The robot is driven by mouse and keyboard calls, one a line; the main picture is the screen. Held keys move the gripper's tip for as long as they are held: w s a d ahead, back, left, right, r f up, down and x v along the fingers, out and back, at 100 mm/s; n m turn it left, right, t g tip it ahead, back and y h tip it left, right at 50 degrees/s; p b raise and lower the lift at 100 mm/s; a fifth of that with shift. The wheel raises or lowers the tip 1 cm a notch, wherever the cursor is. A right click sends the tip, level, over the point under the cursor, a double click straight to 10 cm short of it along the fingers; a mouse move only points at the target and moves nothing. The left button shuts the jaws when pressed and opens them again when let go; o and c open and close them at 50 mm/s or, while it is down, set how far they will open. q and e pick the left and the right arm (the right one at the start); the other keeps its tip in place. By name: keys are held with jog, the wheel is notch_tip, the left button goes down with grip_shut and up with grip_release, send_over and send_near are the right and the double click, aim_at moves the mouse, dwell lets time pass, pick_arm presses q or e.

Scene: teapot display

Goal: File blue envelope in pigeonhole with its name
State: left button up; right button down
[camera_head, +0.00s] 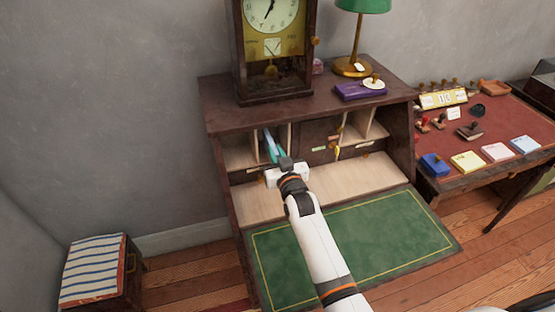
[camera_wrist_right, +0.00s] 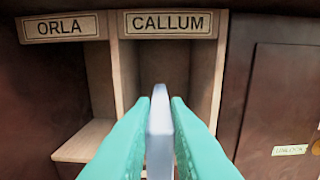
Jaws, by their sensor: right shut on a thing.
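The blue envelope (camera_wrist_right: 160,135) shows edge-on as a pale blue slab in the right wrist view. My right gripper (camera_wrist_right: 160,104) is shut on it, with one teal finger on each side. The envelope stands upright in front of the pigeonhole labelled CALLUM (camera_wrist_right: 168,62); I cannot tell how far inside it is. Any name on the envelope is hidden. The pigeonhole labelled ORLA (camera_wrist_right: 45,90) is to its left. In the head view my right gripper (camera_head: 274,150) is at the desk's left pigeonholes, and the arm hides part of them. My left gripper is not in view.
The writing desk (camera_head: 220,118) has a green leather flap (camera_head: 375,238) lying open. A dark cabinet door (camera_wrist_right: 280,95) is right of the CALLUM slot. A clock (camera_head: 272,50), a lamp (camera_head: 352,66) and a purple box (camera_head: 352,92) stand on top. A red-topped table (camera_head: 500,115) stands at right.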

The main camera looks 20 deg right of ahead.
jog(key=c, duration=1.3)
grip_release()
jog(key=shift+c, duration=0.2)
jog(key=s, duration=1.2)
jog(key=shift+s+r+b, duration=0.2)
jog(key=shift+b, duration=0.25)
